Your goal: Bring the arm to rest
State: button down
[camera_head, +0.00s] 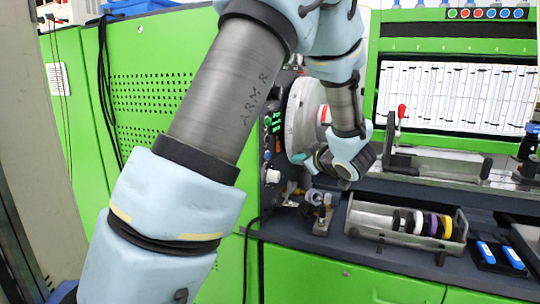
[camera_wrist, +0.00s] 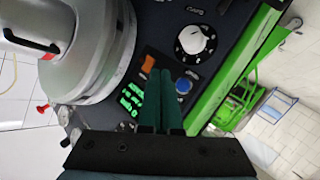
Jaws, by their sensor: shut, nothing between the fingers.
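My gripper (camera_wrist: 171,101) shows in the wrist view with its two dark green fingers together, shut and empty. The fingers lie in front of the control panel, over the area beside an orange switch (camera_wrist: 149,64) and a blue button (camera_wrist: 184,86). In the head view my arm (camera_head: 228,95) reaches up from the lower left, bends at the top and comes down to the wrist in front of the bench.
A large grey round disc (camera_head: 300,115) stands close to my wrist. A white dial (camera_wrist: 194,39) is on the panel. On the bench are a metal tray (camera_head: 375,218) with several coloured rings, a clamp with a red-tipped lever (camera_head: 401,112) and blue items (camera_head: 486,252). Green cabinets (camera_head: 160,75) stand behind my arm.

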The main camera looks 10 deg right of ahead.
dwell(0.5)
jog(key=a+f+m+g+h, duration=0.3)
jog(key=a+f+m+h, duration=0.1)
jog(key=a+m+h, duration=0.2)
jog(key=s+a+f+m+g, duration=0.2)
jog(key=s+a+f+g, duration=0.1)
jog(key=s+a, duration=0.5)
jog(key=s+a+f+m+g+y, duration=0.1)
jog(key=s+a+g, duration=0.5)
jog(key=s, duration=0.6)
notch_tip(320, 180, down, 2)
jog(key=shift+s+a+m, duration=0.2)
jog(key=shift+a+m, duration=0.5)
jog(key=shift+a, duration=0.5)
